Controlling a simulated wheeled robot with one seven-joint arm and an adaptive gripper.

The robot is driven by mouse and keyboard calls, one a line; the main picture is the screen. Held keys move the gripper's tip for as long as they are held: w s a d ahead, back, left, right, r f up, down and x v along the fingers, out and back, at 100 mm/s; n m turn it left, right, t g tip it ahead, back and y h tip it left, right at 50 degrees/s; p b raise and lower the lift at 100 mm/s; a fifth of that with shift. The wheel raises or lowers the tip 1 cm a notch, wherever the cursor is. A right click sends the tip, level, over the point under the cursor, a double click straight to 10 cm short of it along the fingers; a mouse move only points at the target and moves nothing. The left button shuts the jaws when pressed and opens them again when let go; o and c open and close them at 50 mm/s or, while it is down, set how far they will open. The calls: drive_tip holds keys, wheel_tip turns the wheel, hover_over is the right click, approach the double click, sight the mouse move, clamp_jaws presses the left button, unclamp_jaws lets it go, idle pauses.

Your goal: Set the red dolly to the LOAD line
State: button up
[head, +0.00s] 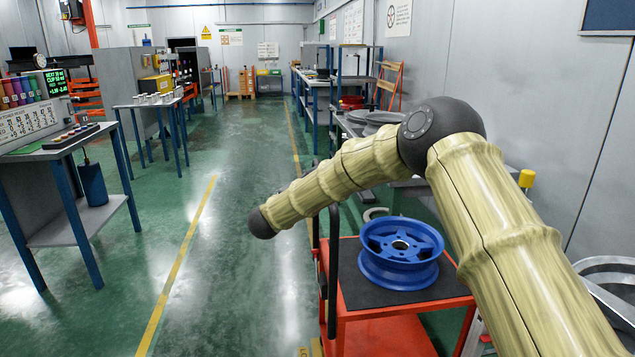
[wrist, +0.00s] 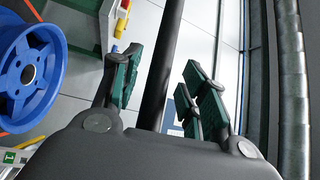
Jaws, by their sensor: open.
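The red dolly (head: 385,325) stands at lower centre in the head view, with a dark mat on its top. A blue wheel (head: 400,250) lies on the mat, and it also shows at the left of the wrist view (wrist: 28,75). A black handle (head: 333,270) rises at the dolly's left side. In the wrist view, my gripper (wrist: 163,75) is open, its green-padded fingers on either side of a black bar (wrist: 172,50), which looks like the handle. I cannot tell whether they touch it. The head view does not show my gripper. I cannot make out a LOAD marking.
Yellow lines (head: 178,265) run along the green floor, and the aisle left of the dolly is clear. A bench with colored cups (head: 60,145) stands at left. Shelving and workbenches (head: 345,85) line the right wall. A yellow-topped post (head: 526,178) stands at right.

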drive_tip(key=v, duration=1.1)
drive_tip(key=shift+s+a, duration=0.15)
drive_tip(key=shift+s, duration=0.1)
drive_tip(key=shift+a, duration=0.1)
